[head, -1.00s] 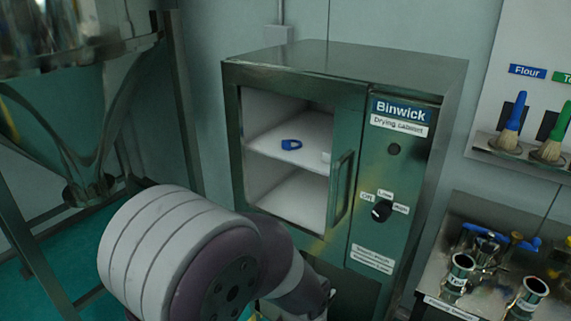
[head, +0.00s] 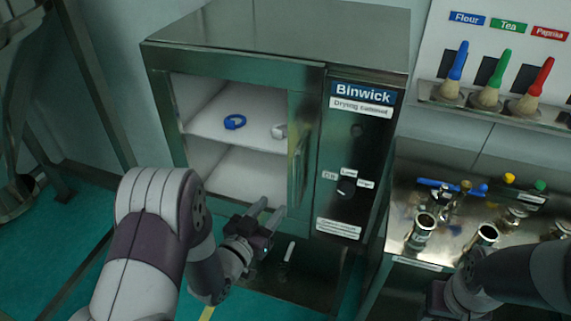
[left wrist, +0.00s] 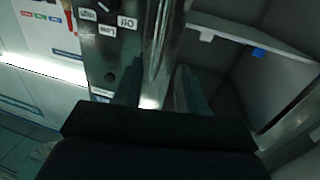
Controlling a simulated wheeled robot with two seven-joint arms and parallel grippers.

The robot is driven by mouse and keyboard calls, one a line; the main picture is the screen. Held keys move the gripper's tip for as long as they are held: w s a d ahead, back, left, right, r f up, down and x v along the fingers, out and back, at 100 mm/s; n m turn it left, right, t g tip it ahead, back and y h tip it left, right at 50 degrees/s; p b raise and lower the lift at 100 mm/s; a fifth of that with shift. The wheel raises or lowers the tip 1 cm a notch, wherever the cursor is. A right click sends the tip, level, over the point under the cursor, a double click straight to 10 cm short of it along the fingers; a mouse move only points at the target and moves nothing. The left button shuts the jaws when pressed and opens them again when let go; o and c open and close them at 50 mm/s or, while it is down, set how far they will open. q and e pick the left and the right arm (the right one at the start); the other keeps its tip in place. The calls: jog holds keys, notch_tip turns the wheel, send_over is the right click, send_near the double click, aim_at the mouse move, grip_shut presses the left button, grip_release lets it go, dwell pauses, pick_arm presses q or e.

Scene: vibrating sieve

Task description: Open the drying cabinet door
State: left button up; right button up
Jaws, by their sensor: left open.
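The drying cabinet (head: 270,35), dark green metal with a Binwick label, stands in the middle of the head view. Its windowed door (head: 240,80) looks closed, with a vertical handle (head: 298,160) near the right edge. My left gripper (head: 271,208) is open and empty, just below and left of the handle in that view. In the left wrist view, the handle (left wrist: 157,45) runs between the two open fingers (left wrist: 157,88); I cannot tell whether they touch it. My right arm shows at the lower right; its gripper (head: 438,300) is dark and unclear.
Behind the window, a blue ring-like item (head: 234,121) and a pale item (head: 279,131) are on the shelf. A metal bench (head: 405,195) with several metal cups stands right of the cabinet, below a brush rack (head: 475,102). A metal frame (head: 95,85) stands at left.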

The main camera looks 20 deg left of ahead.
aim_at(295, 178)
pick_arm(q)
jog(key=p+x, duration=0.1)
jog(key=x, duration=0.6)
jog(key=p+x, duration=0.1)
jog(key=x, duration=0.3)
jog(key=shift+w+d+r+p, duration=0.25)
jog(key=shift+r+p, duration=0.1)
jog(key=shift+r, duration=0.05)
jog(key=shift+w+d, duration=0.15)
jog(key=shift+w, duration=0.2)
jog(key=shift+w+f, duration=0.1)
pick_arm(e)
notch_tip(295, 178, up, 3)
jog(key=shift+d+f, duration=0.1)
pick_arm(q)
jog(key=shift+c, duration=0.3)
grip_shut()
pick_arm(e)
jog(key=shift+s, duration=0.1)
